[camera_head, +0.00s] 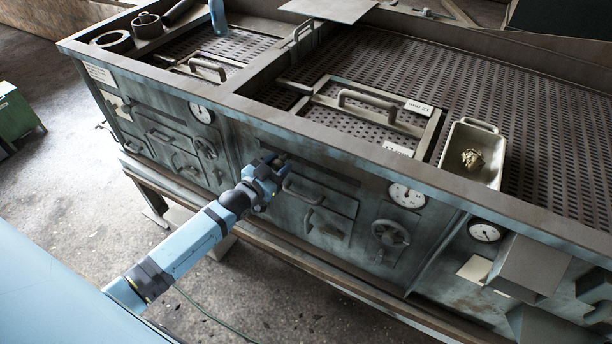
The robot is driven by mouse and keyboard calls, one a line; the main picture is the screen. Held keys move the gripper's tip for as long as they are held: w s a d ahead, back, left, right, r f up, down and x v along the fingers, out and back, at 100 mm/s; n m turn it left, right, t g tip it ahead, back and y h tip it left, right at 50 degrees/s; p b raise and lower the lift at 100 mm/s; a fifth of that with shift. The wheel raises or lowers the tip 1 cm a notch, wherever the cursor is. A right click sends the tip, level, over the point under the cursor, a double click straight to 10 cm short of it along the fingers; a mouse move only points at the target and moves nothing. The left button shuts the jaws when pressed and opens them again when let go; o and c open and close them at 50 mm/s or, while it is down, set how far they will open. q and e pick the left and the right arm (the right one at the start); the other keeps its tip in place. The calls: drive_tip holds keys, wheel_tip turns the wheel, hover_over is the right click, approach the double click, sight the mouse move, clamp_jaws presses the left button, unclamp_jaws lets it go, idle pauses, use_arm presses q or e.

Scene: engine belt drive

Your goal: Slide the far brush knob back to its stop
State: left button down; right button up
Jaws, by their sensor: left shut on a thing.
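My left gripper (274,164) reaches the front panel of the long grey-blue metal bench (340,240). It is shut on a small knob at the left end of a dark horizontal slot (318,172). The fingers mostly hide the knob, and I cannot tell how far along its travel it sits. Another dark slot (150,98) runs along the panel farther left, above a drawer with a handle. My right gripper is not in view.
A drawer handle (302,191) sits just right of and below my left gripper. Gauges (407,196) and a handwheel (390,234) stand out farther right. A metal pan (487,133) rests on the perforated top.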

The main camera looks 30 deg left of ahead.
use_arm(q)
drive_tip(key=a, duration=0.5)
drive_tip(key=shift+w+a, duration=0.1)
drive_tip(key=shift+a, duration=0.4)
drive_tip(key=c, duration=1)
unclamp_jaws()
drive_tip(key=o, duration=0.3)
drive_tip(key=shift+a, duration=0.15)
drive_tip(key=shift+s+f, duration=0.1)
drive_tip(key=shift+s, duration=0.4)
drive_tip(key=s, duration=0.4)
drive_tip(key=s+a+b, duration=0.1)
drive_tip(key=s, duration=0.3)
drive_tip(key=s+a+b, duration=0.1)
drive_tip(key=s, duration=0.3)
drive_tip(key=shift+s+a, duration=0.1)
drive_tip(key=shift+s, duration=0.25)
